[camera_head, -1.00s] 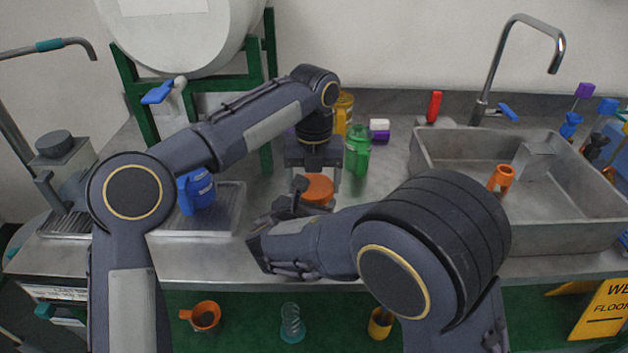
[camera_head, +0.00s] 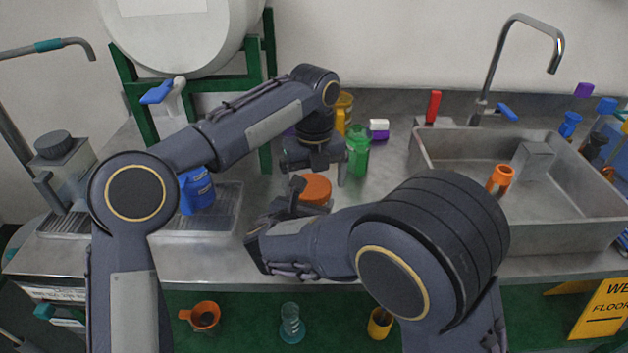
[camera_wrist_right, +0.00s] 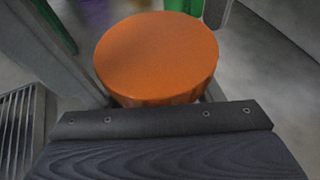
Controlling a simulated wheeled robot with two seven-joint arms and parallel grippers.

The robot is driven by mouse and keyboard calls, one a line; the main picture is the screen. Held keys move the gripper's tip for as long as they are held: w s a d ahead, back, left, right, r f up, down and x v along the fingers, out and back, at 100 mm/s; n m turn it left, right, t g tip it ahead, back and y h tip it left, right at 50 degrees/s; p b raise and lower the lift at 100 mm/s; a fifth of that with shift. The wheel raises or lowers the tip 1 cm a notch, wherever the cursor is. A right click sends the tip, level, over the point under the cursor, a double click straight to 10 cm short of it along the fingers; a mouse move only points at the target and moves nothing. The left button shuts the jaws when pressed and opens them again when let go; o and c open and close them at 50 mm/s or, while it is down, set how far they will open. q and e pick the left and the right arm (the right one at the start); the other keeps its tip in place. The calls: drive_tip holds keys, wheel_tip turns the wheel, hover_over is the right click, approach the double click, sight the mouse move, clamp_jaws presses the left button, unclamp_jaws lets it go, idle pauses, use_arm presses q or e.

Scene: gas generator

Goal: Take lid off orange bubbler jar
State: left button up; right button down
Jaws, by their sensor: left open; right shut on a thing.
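The jar's orange lid (camera_head: 315,189) is a round disc in the middle of the counter. It sits level, and the jar body below it is mostly hidden by my right arm. The lid's top and side also show in the right wrist view (camera_wrist_right: 156,55). My left gripper (camera_head: 316,172) is open just above and behind the lid, its fingers spread to either side and tilted. My right gripper (camera_head: 300,197) reaches in low from the front and is shut at the jar, below the lid; its exact contact is hidden.
A green bottle (camera_head: 358,152) stands close behind and right of the lid. A yellow container (camera_head: 344,104) and a purple-and-white item (camera_head: 379,130) are farther back. The sink (camera_head: 435,190) lies right, and a blue container (camera_head: 197,190) left.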

drive_tip(key=shift+d, duration=0.15)
use_arm(q)
drive_tip(key=shift+r, duration=2.3)
drive_tip(key=shift+c, duration=0.4)
wheel_tip(320, 180, up, 2)
drive_tip(key=shift+m, duration=1)
drive_tip(key=shift+a+r+m, duration=0.15)
drive_tip(key=shift+r+m, duration=0.35)
drive_tip(key=shift+m, duration=0.2)
drive_tip(key=shift+f, duration=3.85)
drive_tip(key=c, duration=1.1)
drive_tip(key=n, duration=0.3)
drive_tip(key=o, duration=1.1)
